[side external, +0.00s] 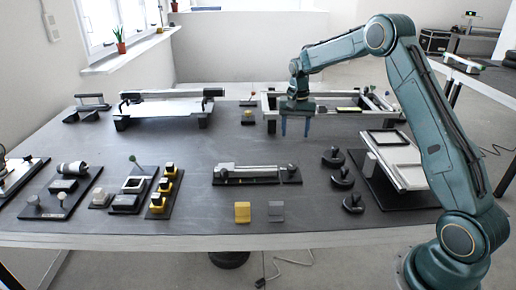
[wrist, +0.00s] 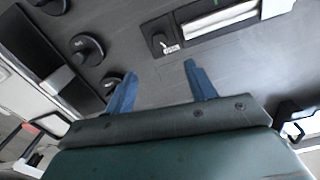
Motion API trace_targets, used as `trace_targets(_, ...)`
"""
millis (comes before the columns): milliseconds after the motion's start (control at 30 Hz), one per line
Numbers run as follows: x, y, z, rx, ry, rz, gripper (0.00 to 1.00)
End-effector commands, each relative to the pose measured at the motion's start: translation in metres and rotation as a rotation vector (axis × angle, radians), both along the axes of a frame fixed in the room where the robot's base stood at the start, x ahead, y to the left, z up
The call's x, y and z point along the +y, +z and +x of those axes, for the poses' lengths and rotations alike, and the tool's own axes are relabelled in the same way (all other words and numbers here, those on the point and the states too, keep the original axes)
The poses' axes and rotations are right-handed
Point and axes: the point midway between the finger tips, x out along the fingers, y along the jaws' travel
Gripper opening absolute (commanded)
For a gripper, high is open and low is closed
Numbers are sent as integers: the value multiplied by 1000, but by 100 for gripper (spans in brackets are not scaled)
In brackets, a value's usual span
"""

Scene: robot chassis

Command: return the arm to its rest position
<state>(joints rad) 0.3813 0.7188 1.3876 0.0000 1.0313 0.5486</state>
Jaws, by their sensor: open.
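My gripper (side external: 296,126) hangs from my teal arm over the back right part of the dark table, in front of the metal frame. Its two blue fingers point down, apart, with nothing between them. In the wrist view, my gripper (wrist: 159,80) also shows open and empty above the bare table top. I cannot tell its exact height above the table.
A metal frame (side external: 268,106) stands close behind my gripper. Black round knobs (side external: 343,178) and a tilted panel rack (side external: 392,152) lie to the right. A long grey part (side external: 250,171) lies in front.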

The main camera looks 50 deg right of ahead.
Motion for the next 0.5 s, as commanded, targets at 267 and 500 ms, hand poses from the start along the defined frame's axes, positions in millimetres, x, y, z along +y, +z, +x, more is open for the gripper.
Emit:
trace_targets(267,22,37,-12,-36,70,-15,55)
trace_targets(500,56,87,-40,-91,181,-38,55)
